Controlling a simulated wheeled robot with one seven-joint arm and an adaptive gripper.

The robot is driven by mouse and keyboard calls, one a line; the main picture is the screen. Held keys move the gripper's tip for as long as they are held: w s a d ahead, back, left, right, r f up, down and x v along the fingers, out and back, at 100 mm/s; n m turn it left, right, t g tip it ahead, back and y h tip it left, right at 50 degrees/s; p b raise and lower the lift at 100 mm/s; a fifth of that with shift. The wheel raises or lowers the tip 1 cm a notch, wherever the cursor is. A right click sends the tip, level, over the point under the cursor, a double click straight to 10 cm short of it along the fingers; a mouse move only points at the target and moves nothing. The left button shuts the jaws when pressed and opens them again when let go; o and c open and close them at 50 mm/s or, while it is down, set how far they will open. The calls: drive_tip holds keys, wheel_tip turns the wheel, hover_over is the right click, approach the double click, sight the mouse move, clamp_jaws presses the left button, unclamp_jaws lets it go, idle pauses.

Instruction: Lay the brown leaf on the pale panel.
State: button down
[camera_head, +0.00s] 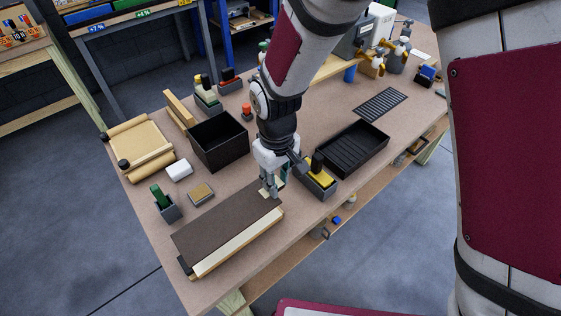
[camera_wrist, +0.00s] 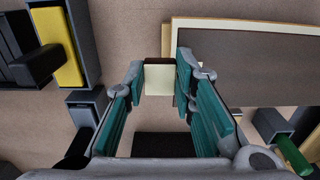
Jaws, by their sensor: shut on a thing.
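The brown leaf (camera_head: 222,226) is a wide flat sheet lying over or just above the pale panel (camera_head: 238,245); I cannot tell if it touches all along. A bare pale strip of the panel shows along its front side. In the wrist view the leaf (camera_wrist: 270,68) fills the right, with the panel's pale edge (camera_wrist: 225,24) above it. My gripper (camera_head: 269,190) is at the leaf's right end, pointing down. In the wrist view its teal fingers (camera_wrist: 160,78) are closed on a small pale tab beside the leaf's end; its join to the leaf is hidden.
A grey holder with a yellow block (camera_head: 319,179) stands close to the right of my gripper. A black bin (camera_head: 219,143) and a black tray (camera_head: 346,149) stand farther back. A grey holder with a green handle (camera_head: 165,202) and a small tan block (camera_head: 201,194) are left of the leaf.

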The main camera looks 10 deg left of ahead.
idle(0.3)
drive_tip(key=shift+f+b, duration=0.85)
drive_tip(key=shift+f, duration=2.05)
drive_tip(key=c, duration=1.2)
unclamp_jaws()
drive_tip(key=shift+c, duration=0.2)
wheel_tip(320, 180, up, 12)
drive_tip(key=shift+d, duration=0.1)
